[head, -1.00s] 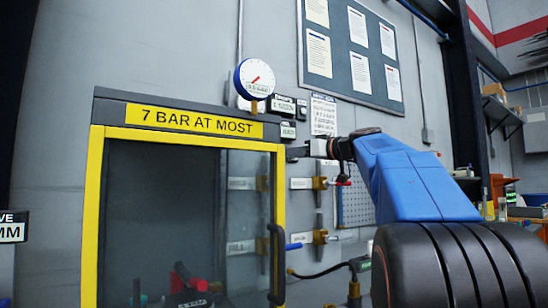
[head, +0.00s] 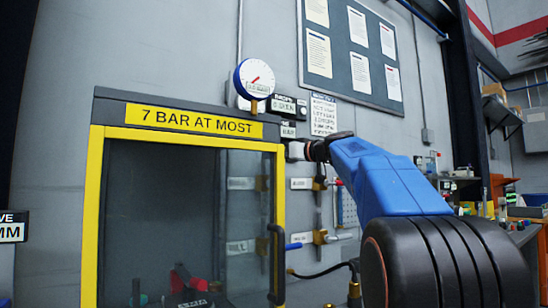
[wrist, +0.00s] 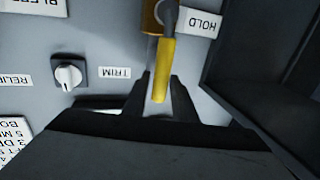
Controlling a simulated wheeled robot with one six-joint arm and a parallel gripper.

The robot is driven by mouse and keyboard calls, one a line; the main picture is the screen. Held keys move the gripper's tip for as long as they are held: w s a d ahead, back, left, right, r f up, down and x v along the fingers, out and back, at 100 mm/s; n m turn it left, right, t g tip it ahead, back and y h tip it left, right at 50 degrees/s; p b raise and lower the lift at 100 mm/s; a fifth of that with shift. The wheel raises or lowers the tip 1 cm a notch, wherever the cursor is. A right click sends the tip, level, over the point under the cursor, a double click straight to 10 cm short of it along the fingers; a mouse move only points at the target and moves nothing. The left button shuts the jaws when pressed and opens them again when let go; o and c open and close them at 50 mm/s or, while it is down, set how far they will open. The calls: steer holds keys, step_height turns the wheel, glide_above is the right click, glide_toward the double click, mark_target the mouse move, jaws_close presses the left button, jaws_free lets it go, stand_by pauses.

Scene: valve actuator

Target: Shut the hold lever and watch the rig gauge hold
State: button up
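The hold lever (wrist: 165,68) is a yellow handle beside the HOLD label in the wrist view. It hangs from a brass fitting at the top edge. My gripper (wrist: 161,85) is open, with one dark finger on each side of the lever's free end. I cannot tell whether either finger touches it. The rig gauge (head: 255,77) is a round white dial with a blue rim and a red needle, above the cabinet.
The yellow-framed cabinet (head: 190,135), marked 7 BAR AT MOST, stands left of my arm. A white knob (wrist: 68,74) by the TRIM label is left of the lever. A dark panel (wrist: 265,70) stands close on the right. Lower wall valves (head: 319,237) sit below my wrist.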

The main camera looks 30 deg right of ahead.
jaws_close()
steer(key=shift+d, duration=0.1)
steer(key=d+f+m+t+h, duration=0.3)
steer(key=d+f+m, duration=0.6)
steer(key=m, duration=1.2)
steer(key=shift+w+d+f+t+h, duration=0.15)
steer(key=shift+f+t+h, duration=0.2)
steer(key=shift+h, duration=0.35)
steer(key=shift+o, duration=2.1)
jaws_free()
